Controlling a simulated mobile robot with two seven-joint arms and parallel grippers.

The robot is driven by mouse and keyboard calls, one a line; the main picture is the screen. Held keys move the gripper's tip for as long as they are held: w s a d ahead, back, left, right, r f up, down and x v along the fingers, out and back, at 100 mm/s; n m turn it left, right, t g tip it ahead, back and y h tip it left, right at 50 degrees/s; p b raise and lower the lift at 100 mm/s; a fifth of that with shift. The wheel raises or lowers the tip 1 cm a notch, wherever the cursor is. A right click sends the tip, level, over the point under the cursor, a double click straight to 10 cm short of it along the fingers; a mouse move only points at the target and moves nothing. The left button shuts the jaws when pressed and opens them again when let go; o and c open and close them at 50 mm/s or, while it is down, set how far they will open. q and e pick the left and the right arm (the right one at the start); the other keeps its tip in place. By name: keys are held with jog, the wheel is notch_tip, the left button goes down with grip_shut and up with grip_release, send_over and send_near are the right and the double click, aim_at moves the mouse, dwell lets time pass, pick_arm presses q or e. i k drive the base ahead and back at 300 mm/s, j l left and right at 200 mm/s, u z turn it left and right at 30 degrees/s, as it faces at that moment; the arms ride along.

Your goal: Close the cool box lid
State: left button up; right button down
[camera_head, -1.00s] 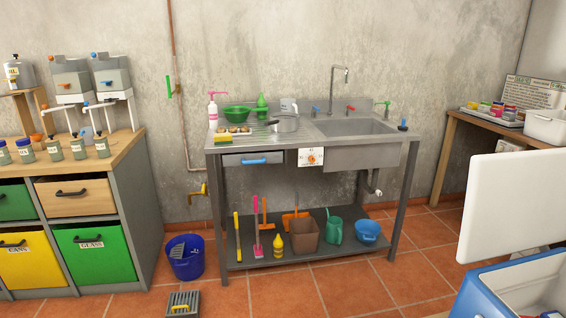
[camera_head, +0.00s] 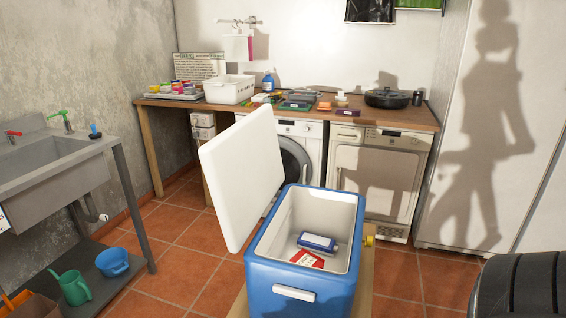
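The blue cool box (camera_head: 303,277) stands in the lower middle of the head view, on a low wooden support (camera_head: 365,290). Its white lid (camera_head: 243,178) is open and stands up, tilted, on the left side of the box. Inside the white-lined box lie a blue and white item (camera_head: 317,242) and a red item with white lettering (camera_head: 307,259). A white handle (camera_head: 293,293) is on the front of the box. Neither of my grippers is in view.
A metal sink (camera_head: 50,165) stands at the left. A wooden counter (camera_head: 410,118) with a white basket (camera_head: 229,89) and a black pan (camera_head: 387,97) runs behind, over two white machines (camera_head: 378,170). A black ribbed object (camera_head: 520,287) is at the lower right. Tiled floor (camera_head: 190,255) is clear left of the box.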

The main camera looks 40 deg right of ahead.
aim_at(242, 166)
jog(key=i+j+z, duration=0.15)
jog(key=z, duration=0.35)
jog(key=i+j+z, duration=0.3)
jog(key=z, duration=0.15)
jog(key=i+j+z, duration=0.25)
jog(key=z, duration=0.25)
jog(key=i+j+z, duration=0.1)
jog(key=j+z, duration=0.4)
